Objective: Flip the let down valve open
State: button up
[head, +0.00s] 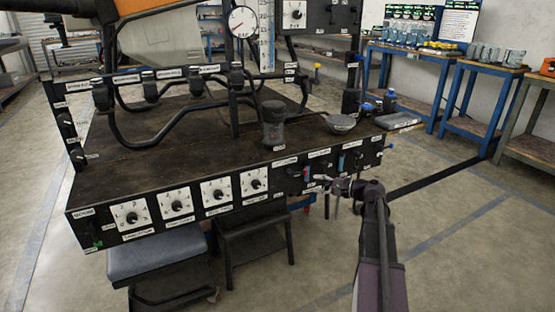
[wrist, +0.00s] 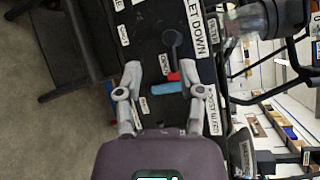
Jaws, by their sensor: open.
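The black front panel in the wrist view carries a white LET DOWN label (wrist: 196,22). Beside it is a black lever (wrist: 172,48) with a rounded end. Below that lever are a small red piece (wrist: 174,76) and a short blue handle (wrist: 168,88). I cannot tell for sure which of these handles belongs to the let down valve. My gripper (wrist: 160,70) is open, its two grey fingers either side of the blue handle, with no clear contact. In the head view my gripper (head: 326,182) is at the right part of the bench's front panel, hiding some of it.
The dark bench top (head: 180,140) holds a grey-black canister (head: 273,125) and a small bowl (head: 341,122). Several white dials (head: 176,203) line the front panel to the left. Stools (head: 160,255) stand below. Blue-framed tables (head: 400,65) stand behind; floor on the right is open.

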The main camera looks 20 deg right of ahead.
jog(key=s+a+r+n+g+h+p, duration=0.2)
jog(key=a+r+p, duration=0.5)
jog(key=p, duration=0.7)
jog(key=s+a+r+n+g+h+p, duration=0.3)
jog(key=s+a+r+g+p, duration=0.4)
jog(key=a+p, duration=0.4)
jog(key=shift+r+n+h+p, duration=0.3)
jog(key=shift+r+n+p, duration=0.35)
jog(key=shift+p, duration=0.9)
jog(key=shift+r, duration=0.15)
jog(key=w+d+f+m+t+y+b, duration=0.1)
jog(key=w+d+f+m+t+b, duration=0.1)
jog(key=d+f+b, duration=0.3)
jog(key=w+d+f+m+t+y+b, duration=0.1)
jog(key=d+f+t+b, duration=0.4)
jog(key=d+b, duration=0.5)
jog(key=w+d+f+m+t+y+b, duration=0.1)
jog(key=w+d+f+m+t+b, duration=0.2)
jog(key=d+b, duration=0.4)
notch_tip(320, 180, down, 2)
jog(key=w+t+b, duration=0.1)
jog(key=w+b, duration=0.1)
jog(key=b, duration=0.5)
jog(key=shift+w+d+f+m, duration=0.15)
jog(key=shift+d+f+m, duration=0.1)
jog(key=shift+m, duration=0.1)
